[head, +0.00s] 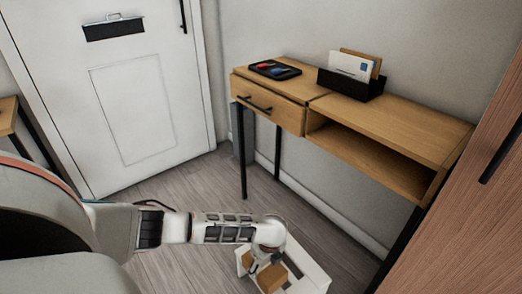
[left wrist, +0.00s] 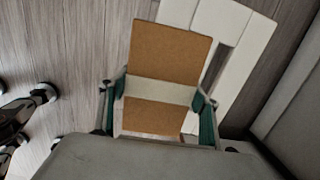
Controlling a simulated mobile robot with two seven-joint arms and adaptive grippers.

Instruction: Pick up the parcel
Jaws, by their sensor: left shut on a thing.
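The parcel is a brown cardboard box with a pale band across its middle. It fills the centre of the left wrist view (left wrist: 170,50), and part of it shows low in the head view (head: 271,278). My left gripper (left wrist: 158,98) is shut on it, with one green-padded finger against each side. In the head view my left wrist hides much of the parcel and the fingers. The parcel is at or just above a white slatted stool or bench (head: 310,272); I cannot tell if they touch. My right gripper is not in view.
A wooden console table (head: 405,127) with black legs stands along the wall, holding a black tray (head: 275,69) and a letter holder (head: 350,84). A white door (head: 140,110) is at the back left. Wooden floor (head: 205,181) between them is clear.

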